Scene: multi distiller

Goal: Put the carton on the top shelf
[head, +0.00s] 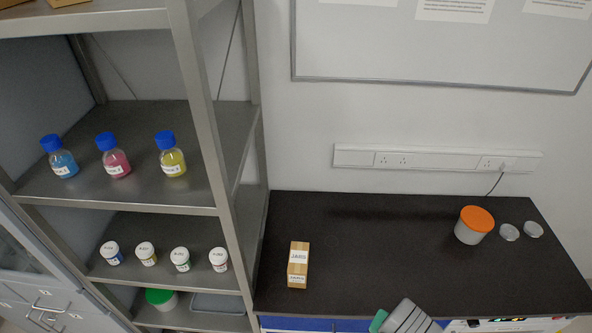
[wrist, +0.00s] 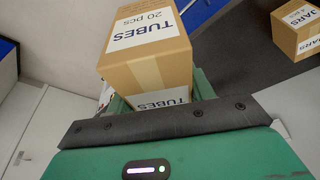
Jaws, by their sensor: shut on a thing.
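A brown carton labelled "TUBES 20 pcs" (wrist: 150,40) is between the green fingers of my gripper (wrist: 160,92) in the wrist view. My gripper is shut on it. The held carton is not seen in the head view, where only a green and grey part of my arm shows at the bottom edge. The top shelf (head: 110,20) is at the upper left of the head view, cut off by the frame edge. Bottoms of cartons (head: 65,2) show on it.
A carton labelled "JARS" (head: 298,262) stands on the dark counter (head: 370,250), left side. An orange-lidded tub (head: 474,225) and two small pale items are at right. Lower shelves hold three blue-capped bottles (head: 113,157) and several white-lidded jars (head: 180,259). A grey post (head: 205,110) edges the rack.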

